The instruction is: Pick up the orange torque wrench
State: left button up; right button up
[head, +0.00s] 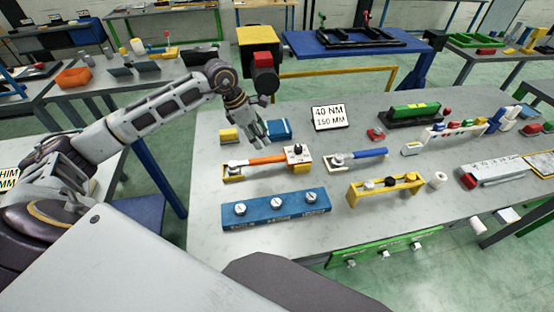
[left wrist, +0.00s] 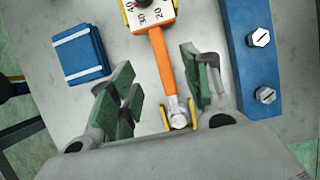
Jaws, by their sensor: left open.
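The orange torque wrench (head: 262,160) lies on the grey table in the head view, with its silver head in a yellow holder (head: 233,172) at left and its other end at a white block with numbers (head: 298,155). In the left wrist view the orange handle (left wrist: 160,62) runs down between the fingers to the silver head. My left gripper (head: 258,138) is open and empty above the wrench; its green-padded fingers (left wrist: 160,90) stand on either side of the handle, apart from it. My right gripper is not in view.
A blue block with white bolts (head: 276,209) lies in front of the wrench. A blue-handled wrench (head: 362,154) lies to the right. A blue box (head: 279,130) and a sign (head: 329,117) stand behind. A yellow rack (head: 385,188) stands at front right.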

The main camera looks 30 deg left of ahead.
aim_at(273, 157)
pick_arm(q)
jog(key=shift+p+x, duration=0.6)
jog(key=shift+x, duration=3.75)
jog(key=shift+w+d+f+p, duration=0.15)
jog(key=shift+f+p, duration=0.2)
jog(key=shift+f, duration=0.2)
jog(key=shift+p+x, duration=0.45)
jog(key=shift+x, duration=1.35)
jog(key=shift+f, duration=0.2)
jog(key=shift+f+b, duration=0.25)
jog(key=shift+b, duration=0.15)
jog(key=shift+c, duration=0.2)
